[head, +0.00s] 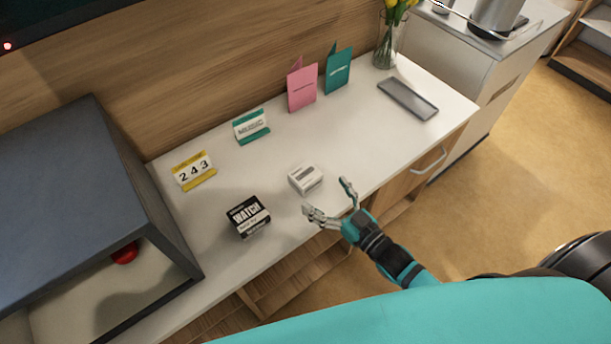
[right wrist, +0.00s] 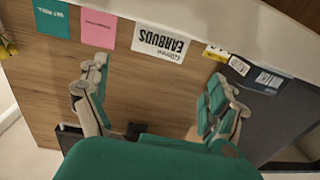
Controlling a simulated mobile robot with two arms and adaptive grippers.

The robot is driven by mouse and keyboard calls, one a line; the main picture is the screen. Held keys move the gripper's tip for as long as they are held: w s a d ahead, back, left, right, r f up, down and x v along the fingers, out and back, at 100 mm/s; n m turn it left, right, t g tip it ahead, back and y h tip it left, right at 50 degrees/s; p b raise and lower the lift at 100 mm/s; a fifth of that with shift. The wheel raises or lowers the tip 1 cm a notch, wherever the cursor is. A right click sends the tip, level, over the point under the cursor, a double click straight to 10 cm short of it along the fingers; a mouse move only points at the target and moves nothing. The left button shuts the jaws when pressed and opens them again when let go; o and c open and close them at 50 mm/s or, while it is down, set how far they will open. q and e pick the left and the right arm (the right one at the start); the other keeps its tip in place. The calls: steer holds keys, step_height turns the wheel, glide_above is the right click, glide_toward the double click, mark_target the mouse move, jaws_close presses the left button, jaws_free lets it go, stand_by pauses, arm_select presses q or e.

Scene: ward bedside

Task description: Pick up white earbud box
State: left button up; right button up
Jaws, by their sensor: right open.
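The white earbud box (head: 305,178) lies on the white bedside counter (head: 235,185), near its front edge. In the right wrist view the box (right wrist: 160,44) shows upside down with dark "EARBUDS" lettering, beyond the gap between the fingers. My right gripper (head: 327,197) is open and empty, just in front of the box at the counter edge. Its two spread fingers also show in the right wrist view (right wrist: 157,88), and neither appears to touch the box. My left gripper is out of view.
A black watch box (head: 248,216) stands left of the earbud box. A yellow calendar (head: 194,171), a small teal-and-white sign (head: 251,126), a pink card (head: 301,88) and a teal card (head: 338,72) stand behind. A grey flat device (head: 408,99) and a flower vase (head: 387,48) are at right.

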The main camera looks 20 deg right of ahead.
mark_target(313, 181)
steer(key=x, duration=0.3)
steer(key=p+x, duration=0.1)
steer(key=shift+w+d+f, duration=0.2)
steer(key=shift+w+f, duration=0.1)
steer(key=shift+w, duration=0.15)
steer(key=shift+w+a+f, duration=0.1)
steer(key=shift+w+a, duration=0.15)
steer(key=shift+w, duration=0.2)
steer(key=c, duration=1.3)
steer(key=shift+r, duration=0.5)
steer(key=r, duration=0.2)
steer(key=shift+s+r, duration=0.3)
steer(key=shift+s, duration=0.1)
steer(key=s+a+b, duration=0.1)
steer(key=s, duration=0.6)
steer(key=s+a+r+b, duration=0.1)
steer(key=s+a, duration=0.1)
steer(key=s, duration=0.6)
steer(key=shift+a+r, duration=0.25)
steer(key=shift+a, duration=0.05)
